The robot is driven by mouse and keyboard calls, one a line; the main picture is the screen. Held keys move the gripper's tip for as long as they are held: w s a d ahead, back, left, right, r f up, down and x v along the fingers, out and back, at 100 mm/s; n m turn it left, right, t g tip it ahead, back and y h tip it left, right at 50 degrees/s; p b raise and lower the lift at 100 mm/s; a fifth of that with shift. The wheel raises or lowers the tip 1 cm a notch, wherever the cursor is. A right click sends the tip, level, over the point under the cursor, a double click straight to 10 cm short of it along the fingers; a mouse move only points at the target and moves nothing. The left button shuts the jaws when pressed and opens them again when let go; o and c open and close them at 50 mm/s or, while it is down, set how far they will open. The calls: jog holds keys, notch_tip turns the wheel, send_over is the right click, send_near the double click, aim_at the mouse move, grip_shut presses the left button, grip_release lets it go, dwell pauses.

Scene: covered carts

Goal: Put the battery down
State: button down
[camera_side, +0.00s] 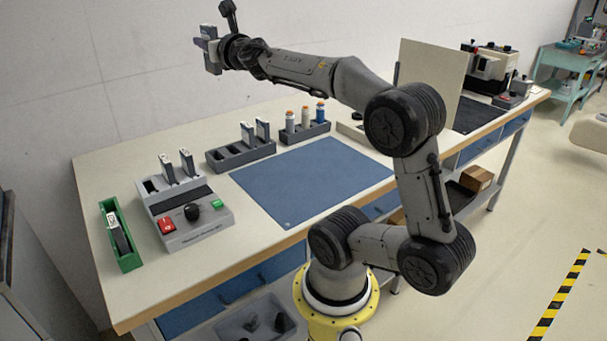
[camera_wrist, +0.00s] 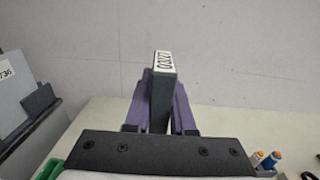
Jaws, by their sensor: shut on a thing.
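My gripper (camera_side: 210,52) is raised high above the back left of the bench. In the wrist view its purple fingers (camera_wrist: 162,104) are shut on a dark battery (camera_wrist: 161,86) with a white printed label on its end. The charger (camera_side: 187,208) stands on the bench with two batteries (camera_side: 167,168) upright in its slots, a red button, a black knob and a green part. A dark rack (camera_side: 226,158) behind it holds two more batteries (camera_side: 262,129). A green tray (camera_side: 129,262) at the left holds another battery (camera_side: 119,236). The held battery touches nothing but my fingers.
A blue mat (camera_side: 310,180) lies bare mid-bench. A dark holder (camera_side: 308,132) with several small bottles stands behind it. An upright beige panel (camera_side: 431,75) stands to the right, with a machine (camera_side: 489,68) beyond. A grey bin (camera_side: 256,322) sits below the bench.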

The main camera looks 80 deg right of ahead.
jog(key=s+d+f+m+g+h, duration=0.2)
jog(key=s+f+m+g+h, duration=0.1)
jog(key=s+f+m+g, duration=0.25)
jog(key=s+d+f+m+g+h, duration=0.2)
jog(key=s+d+f+m+g, duration=0.15)
jog(key=s+g, duration=0.35)
jog(key=s+a+f+m+g+y, duration=0.1)
jog(key=s+a+f+m+g, duration=0.3)
jog(key=s, duration=0.4)
jog(key=s+a+f+m+g, duration=0.1)
jog(key=s+a+f+g, duration=0.35)
jog(key=s, duration=0.35)
jog(key=shift+t, duration=0.6)
jog(key=shift+w+d+f, duration=0.75)
jog(key=shift+d+f, duration=1.4)
jog(key=shift+f, duration=0.15)
jog(key=shift+w+d+f, duration=0.75)
jog(key=shift+d+f, duration=1.4)
jog(key=shift+f, duration=0.2)
jog(key=shift+w+d+f, duration=0.75)
jog(key=shift+d+f, duration=1.4)
jog(key=shift+f, duration=0.15)
